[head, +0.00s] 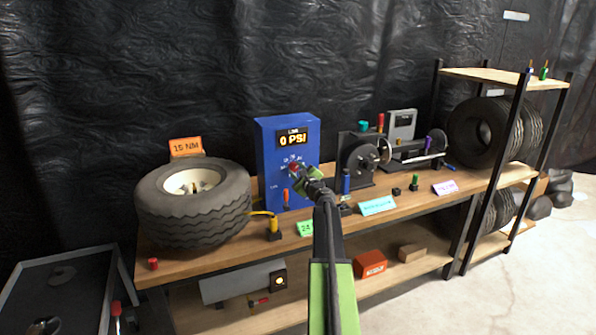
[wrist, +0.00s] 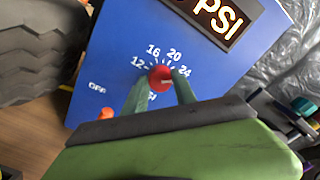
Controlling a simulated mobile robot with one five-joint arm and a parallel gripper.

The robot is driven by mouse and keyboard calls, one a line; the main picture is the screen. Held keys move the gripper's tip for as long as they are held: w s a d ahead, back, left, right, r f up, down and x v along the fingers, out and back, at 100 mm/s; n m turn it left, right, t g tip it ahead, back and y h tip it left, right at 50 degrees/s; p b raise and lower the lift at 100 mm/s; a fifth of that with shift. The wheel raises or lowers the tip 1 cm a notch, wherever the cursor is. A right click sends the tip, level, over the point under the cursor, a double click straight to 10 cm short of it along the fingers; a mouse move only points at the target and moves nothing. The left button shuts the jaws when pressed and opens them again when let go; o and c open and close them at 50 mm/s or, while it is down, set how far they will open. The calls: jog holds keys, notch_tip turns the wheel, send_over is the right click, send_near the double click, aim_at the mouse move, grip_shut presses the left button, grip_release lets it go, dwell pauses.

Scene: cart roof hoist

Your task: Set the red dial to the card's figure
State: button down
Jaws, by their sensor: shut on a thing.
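The red dial (wrist: 161,77) sits on the blue box (head: 265,165), among the printed marks OFF, 12, 16, 20 and 24. The box's display (head: 293,137) reads 0 PSI. In the wrist view my gripper (wrist: 162,88) has a finger on each side of the dial and is shut on it. A pale mark shows on the dial, but I cannot tell which figure it points to. A green card (head: 306,228) lies in front of the box; its writing is too small to read. An orange card behind the tire (head: 187,146) reads 15 NM.
A yellow-and-black fitting (head: 273,229) and an orange-red upright piece (head: 286,197) are close by. A dark machine (head: 365,155), cyan card (head: 377,205) and pink card (head: 444,188) are to the right.

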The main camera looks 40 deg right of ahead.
jog(key=shift+s+d, duration=0.1)
jog(key=shift+d, duration=0.05)
jog(key=c, duration=1)
grip_release()
jog(key=v, duration=1.7)
jog(key=shift+s, duration=0.2)
